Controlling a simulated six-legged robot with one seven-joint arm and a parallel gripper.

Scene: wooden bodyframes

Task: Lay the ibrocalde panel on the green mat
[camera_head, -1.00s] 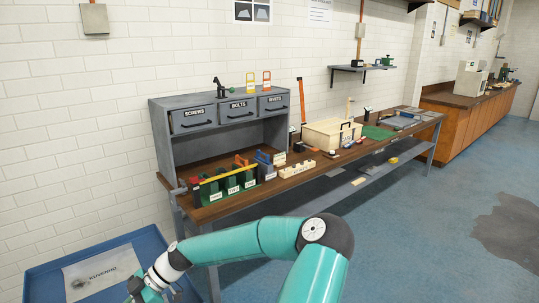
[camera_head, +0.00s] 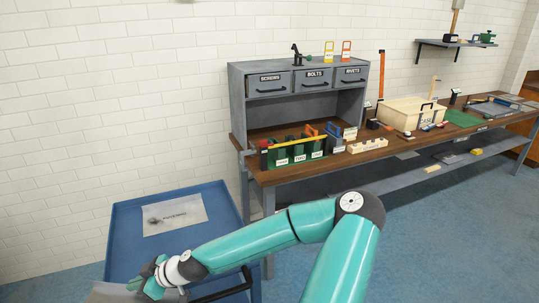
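The green mat (camera_head: 464,119) lies flat on the wooden bench top, to the right of a cream box. A pale grey panel (camera_head: 175,214) with a dark printed name, too small to read surely, lies in the blue tray cart at left. My gripper (camera_head: 146,284) is low at the left, over the near side of the cart. A flat greyish sheet (camera_head: 112,293) shows at its tip, cut off by the picture's bottom edge. I cannot tell whether the fingers hold it or which panel it is.
The blue cart (camera_head: 128,232) stands beside the workbench (camera_head: 277,179). A grey drawer cabinet (camera_head: 300,81), green bins (camera_head: 298,153) and the cream box (camera_head: 412,112) crowd the bench. Open blue floor (camera_head: 440,215) lies in front of the bench.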

